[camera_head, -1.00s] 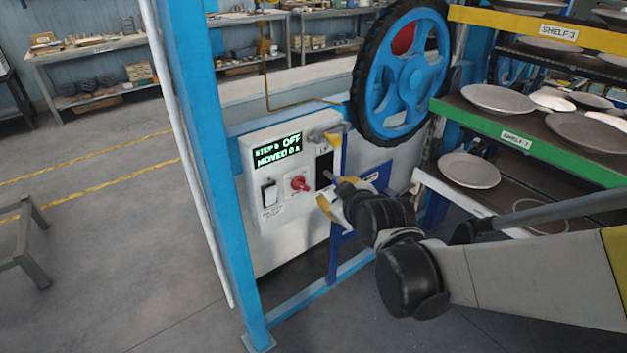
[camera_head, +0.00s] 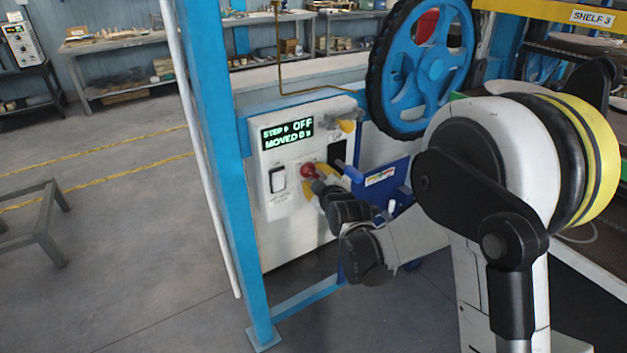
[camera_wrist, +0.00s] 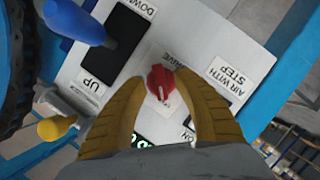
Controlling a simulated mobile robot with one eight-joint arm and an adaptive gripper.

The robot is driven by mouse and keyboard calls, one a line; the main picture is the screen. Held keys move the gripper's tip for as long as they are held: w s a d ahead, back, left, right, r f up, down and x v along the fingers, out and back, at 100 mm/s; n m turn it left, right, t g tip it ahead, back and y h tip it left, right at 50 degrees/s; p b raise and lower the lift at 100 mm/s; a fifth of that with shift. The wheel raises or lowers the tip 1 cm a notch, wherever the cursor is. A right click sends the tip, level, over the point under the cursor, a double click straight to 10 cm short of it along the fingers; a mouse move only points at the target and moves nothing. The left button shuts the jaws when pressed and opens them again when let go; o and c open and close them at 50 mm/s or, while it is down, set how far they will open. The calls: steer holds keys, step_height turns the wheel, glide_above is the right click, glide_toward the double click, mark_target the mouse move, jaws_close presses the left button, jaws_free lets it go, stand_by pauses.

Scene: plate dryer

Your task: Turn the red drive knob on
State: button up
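The red drive knob (camera_head: 308,170) is on the front of the white control box (camera_head: 285,215), below a display (camera_head: 287,133) whose readable text includes "OFF" and "MOVED". My gripper (camera_head: 316,187) is at the box front, right beside the knob. In the wrist view, the red knob (camera_wrist: 160,84) lies between the two yellow fingertips of my gripper (camera_wrist: 159,80). The fingers are spread on either side of it. A narrow gap shows at the left fingertip; I cannot tell if the right one touches. The "DRIVE" label is partly covered.
A white switch (camera_head: 278,179) is left of the knob. A blue lever (camera_wrist: 78,24) and a yellow-ended valve (camera_wrist: 55,128) stick out near my gripper. A blue wheel (camera_head: 432,68) is above right, and a blue post (camera_head: 213,150) is at left.

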steer(key=shift+x, duration=1)
jaws_close()
